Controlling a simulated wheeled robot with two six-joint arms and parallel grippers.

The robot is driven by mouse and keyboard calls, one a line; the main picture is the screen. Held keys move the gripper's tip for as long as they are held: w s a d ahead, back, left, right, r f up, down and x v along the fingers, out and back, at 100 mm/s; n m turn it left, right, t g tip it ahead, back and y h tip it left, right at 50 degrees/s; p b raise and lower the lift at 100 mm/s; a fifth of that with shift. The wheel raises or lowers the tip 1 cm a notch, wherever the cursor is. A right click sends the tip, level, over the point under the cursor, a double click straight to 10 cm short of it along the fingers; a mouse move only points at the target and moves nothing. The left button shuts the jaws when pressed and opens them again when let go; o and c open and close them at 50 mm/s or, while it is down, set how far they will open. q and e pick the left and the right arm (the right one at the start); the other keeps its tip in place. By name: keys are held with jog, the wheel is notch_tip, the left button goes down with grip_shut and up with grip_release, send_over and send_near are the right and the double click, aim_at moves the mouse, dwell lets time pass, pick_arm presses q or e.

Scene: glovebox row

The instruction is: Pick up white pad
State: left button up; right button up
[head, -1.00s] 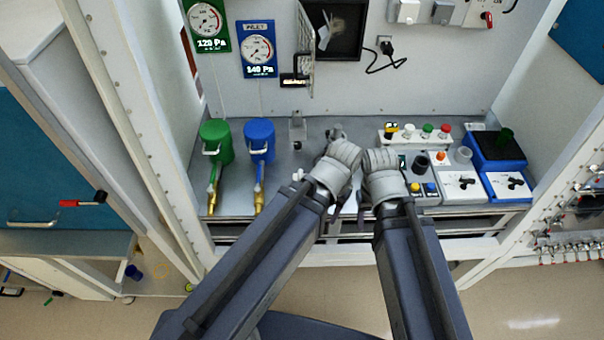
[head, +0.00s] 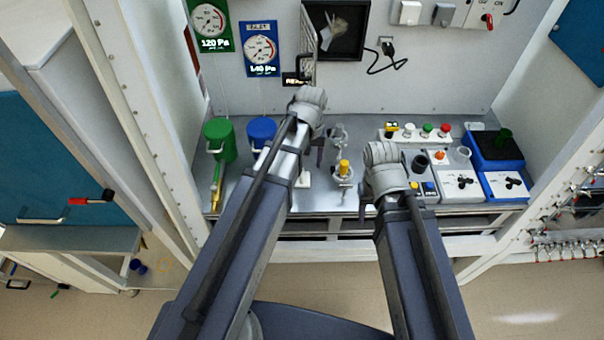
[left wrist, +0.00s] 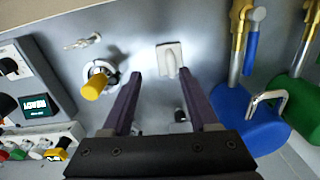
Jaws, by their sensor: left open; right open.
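The white pad (left wrist: 170,58) is a small pale square with a raised grip on top. It lies flat on the grey worktop in the left wrist view. In the head view the white pad (head: 303,180) shows partly beside my left forearm. My left gripper (left wrist: 160,75) has its two dark purple fingers apart, with nothing between them; the pad is just beyond the tips, toward the right finger. In the head view my left gripper (head: 318,152) is over the worktop. My right gripper (head: 364,197) is open near the worktop's front edge, its fingers partly hidden.
A yellow-topped fitting (head: 343,170) stands between my grippers. A blue canister (head: 261,131) and a green canister (head: 219,140) with brass valves stand at the left. Control boxes (head: 460,183) fill the right. A mesh door (head: 308,45) hangs open above.

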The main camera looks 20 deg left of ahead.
aim_at(304, 170)
pick_arm(q)
jog(key=shift+w+a+r+n, duration=0.2)
jog(key=shift+w+a+n, duration=0.2)
jog(key=shift+w+a, duration=0.45)
jog(key=shift+s+f+b, duration=0.15)
jog(key=shift+f+b, duration=1.2)
jog(key=shift+f, duration=0.1)
jog(key=f+b, duration=0.5)
jog(key=shift+s+a, duration=0.25)
grip_shut()
